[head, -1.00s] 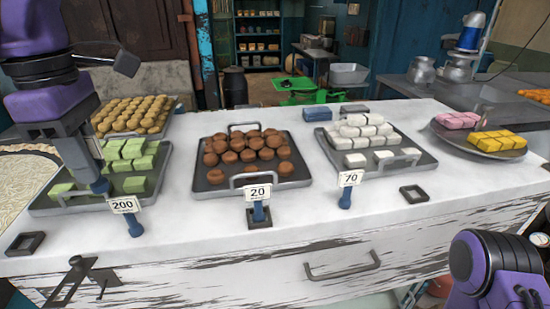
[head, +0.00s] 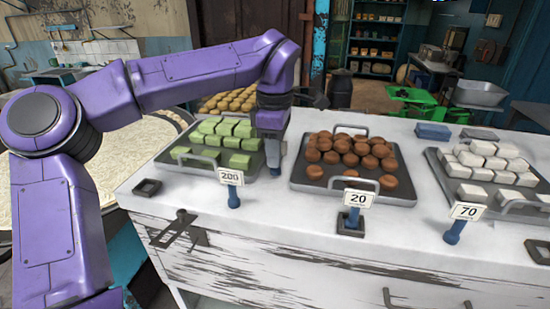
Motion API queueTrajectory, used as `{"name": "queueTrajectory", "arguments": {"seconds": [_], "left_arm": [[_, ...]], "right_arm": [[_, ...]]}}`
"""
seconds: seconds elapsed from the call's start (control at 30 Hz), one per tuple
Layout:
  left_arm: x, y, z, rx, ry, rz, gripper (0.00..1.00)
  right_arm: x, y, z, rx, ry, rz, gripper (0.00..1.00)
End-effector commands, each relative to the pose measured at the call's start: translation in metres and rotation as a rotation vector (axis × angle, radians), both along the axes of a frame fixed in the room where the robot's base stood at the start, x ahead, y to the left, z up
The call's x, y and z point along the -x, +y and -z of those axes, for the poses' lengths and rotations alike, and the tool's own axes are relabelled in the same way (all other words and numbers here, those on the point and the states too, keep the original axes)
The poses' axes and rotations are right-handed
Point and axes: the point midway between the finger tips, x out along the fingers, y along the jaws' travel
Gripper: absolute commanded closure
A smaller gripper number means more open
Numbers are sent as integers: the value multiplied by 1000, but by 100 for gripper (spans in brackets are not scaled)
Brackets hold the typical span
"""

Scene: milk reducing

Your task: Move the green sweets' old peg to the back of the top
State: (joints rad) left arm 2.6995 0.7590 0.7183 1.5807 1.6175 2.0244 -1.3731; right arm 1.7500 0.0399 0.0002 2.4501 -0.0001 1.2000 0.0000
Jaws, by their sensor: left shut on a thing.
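The green sweets (head: 222,137) lie on a dark tray at the left of the white counter. A blue peg (head: 234,199) with a "200" card stands in front of that tray. My left gripper (head: 273,150) points down at the right edge of the green sweets' tray, beside the brown sweets' tray. It is shut on a thin grey-blue thing, apparently a peg, mostly hidden by the gripper. I cannot tell whether its lower end touches the counter. My right gripper is out of view.
Brown sweets (head: 349,156) and white sweets (head: 490,163) sit on trays to the right, with "20" (head: 355,215) and "70" (head: 460,226) pegs in front. Empty dark square holders (head: 147,188) lie on the counter. A blue block (head: 433,131) lies at the back.

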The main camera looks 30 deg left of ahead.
Motion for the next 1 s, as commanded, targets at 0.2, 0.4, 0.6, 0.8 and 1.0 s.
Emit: {"name": "queueTrajectory", "arguments": {"seconds": [0.2, 0.4, 0.6, 0.8, 1.0], "left_arm": [[1, 0, 20, 2, 0, -2, 100], [1, 1, 21, 1, 3, -2, 59], [1, 1, 20, 1, 2, -2, 59], [1, 0, 8, -1, -2, -2, 59], [1, 0, -43, -3, -4, -3, 59]], "right_arm": [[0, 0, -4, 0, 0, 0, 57], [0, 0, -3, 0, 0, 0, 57], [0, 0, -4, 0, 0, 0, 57], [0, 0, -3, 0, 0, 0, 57], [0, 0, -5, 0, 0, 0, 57]]}}
